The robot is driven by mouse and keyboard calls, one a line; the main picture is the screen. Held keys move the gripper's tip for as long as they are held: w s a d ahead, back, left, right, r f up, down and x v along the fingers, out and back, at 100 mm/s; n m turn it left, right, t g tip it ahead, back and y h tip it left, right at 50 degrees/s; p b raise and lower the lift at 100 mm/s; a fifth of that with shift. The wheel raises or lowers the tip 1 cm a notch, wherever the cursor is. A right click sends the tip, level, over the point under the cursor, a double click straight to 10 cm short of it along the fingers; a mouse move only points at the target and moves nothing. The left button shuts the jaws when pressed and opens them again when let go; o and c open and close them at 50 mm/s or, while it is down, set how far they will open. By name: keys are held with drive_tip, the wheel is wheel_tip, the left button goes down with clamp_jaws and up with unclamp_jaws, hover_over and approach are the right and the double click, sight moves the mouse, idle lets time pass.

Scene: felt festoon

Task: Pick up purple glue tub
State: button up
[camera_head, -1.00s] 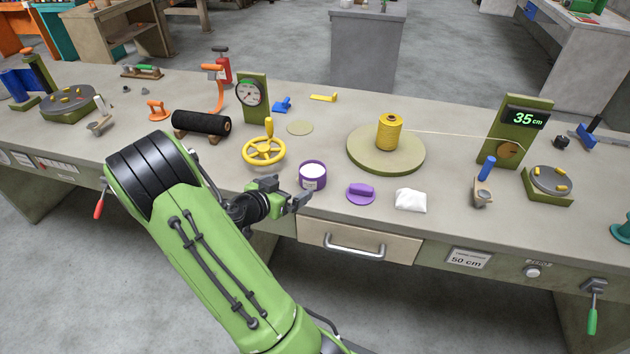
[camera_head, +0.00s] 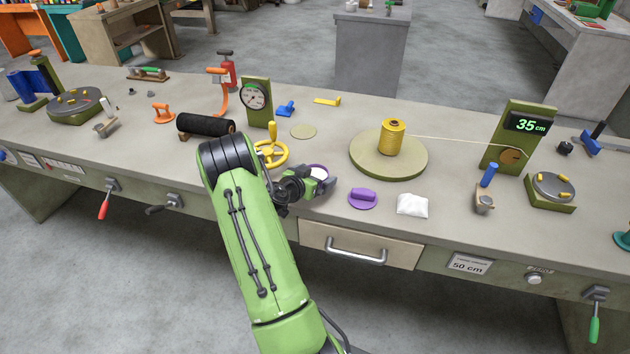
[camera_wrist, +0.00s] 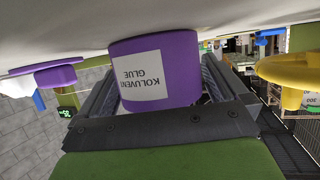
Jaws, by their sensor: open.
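The purple glue tub (camera_wrist: 183,62) fills the middle of the wrist view, with a white label reading "GLUE". In the head view it is mostly hidden behind my gripper (camera_head: 322,184); only part of its rim and white contents (camera_head: 317,170) shows. My gripper is open, with one finger on each side of the tub in the wrist view. I cannot tell whether either finger touches it. The tub stands on the workbench.
A purple lid with a handle (camera_head: 362,198) and a white packet (camera_head: 412,205) lie to the right on the workbench (camera_head: 240,175). A yellow handwheel (camera_head: 271,153) stands close on the left. A yellow spool (camera_head: 392,138) sits on a round base behind.

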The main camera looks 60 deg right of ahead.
drive_tip(key=c, duration=1.1)
drive_tip(key=shift+r, duration=0.15)
